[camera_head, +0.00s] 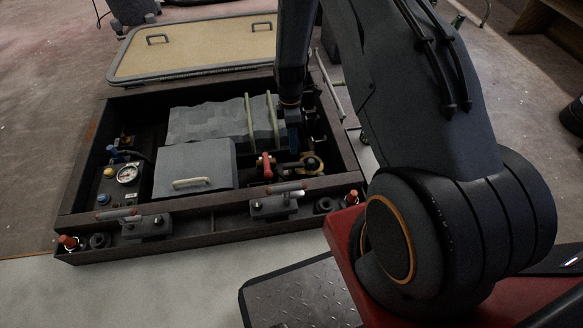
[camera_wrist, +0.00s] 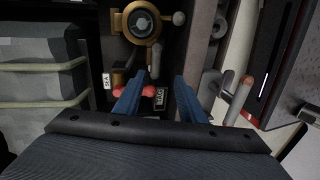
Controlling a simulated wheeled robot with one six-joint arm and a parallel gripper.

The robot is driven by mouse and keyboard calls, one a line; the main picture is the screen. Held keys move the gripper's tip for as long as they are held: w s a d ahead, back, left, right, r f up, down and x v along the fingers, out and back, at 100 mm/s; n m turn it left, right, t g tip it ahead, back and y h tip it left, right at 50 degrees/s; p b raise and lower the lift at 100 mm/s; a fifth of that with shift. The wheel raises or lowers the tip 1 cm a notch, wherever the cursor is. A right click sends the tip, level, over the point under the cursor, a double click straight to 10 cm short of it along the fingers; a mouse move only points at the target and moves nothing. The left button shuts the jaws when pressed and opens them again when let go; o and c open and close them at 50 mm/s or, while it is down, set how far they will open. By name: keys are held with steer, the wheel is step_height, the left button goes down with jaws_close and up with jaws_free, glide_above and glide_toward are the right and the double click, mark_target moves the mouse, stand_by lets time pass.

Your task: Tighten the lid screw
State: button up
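My gripper (camera_wrist: 161,80) has two blue fingers set apart with nothing clearly held between them. In the head view my gripper (camera_head: 292,138) points down into the dark frame, at its right side. A round brass fitting (camera_wrist: 128,24) with a pale centre piece lies ahead of the fingertips in the wrist view; the head view shows its brass ring (camera_head: 316,167) partly covered. I cannot tell for sure which part is the lid screw. A red handle (camera_wrist: 134,92) lies by the left finger, partly behind it; it also shows in the head view (camera_head: 266,167).
Grey strapped blocks (camera_wrist: 38,72) stand left of my gripper. A handle with a pale rod (camera_wrist: 238,100) stands close on the right. The dark frame (camera_head: 90,160) has high walls, with a gauge (camera_head: 127,174) at left. A tan lid panel (camera_head: 200,50) lies behind.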

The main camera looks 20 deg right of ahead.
mark_target(293, 167)
steer(key=shift+n, duration=0.4)
steer(key=shift+s+f+b, duration=0.15)
steer(key=shift+f+b, duration=0.35)
steer(key=shift+f, duration=1.3)
steer(key=shift+s+f+b, duration=0.2)
steer(key=shift+f+b, duration=0.35)
steer(key=shift+f, duration=1.3)
steer(key=shift+s+f+b, duration=0.15)
steer(key=shift+f+b, duration=0.35)
steer(key=shift+f, duration=1.3)
jaws_close()
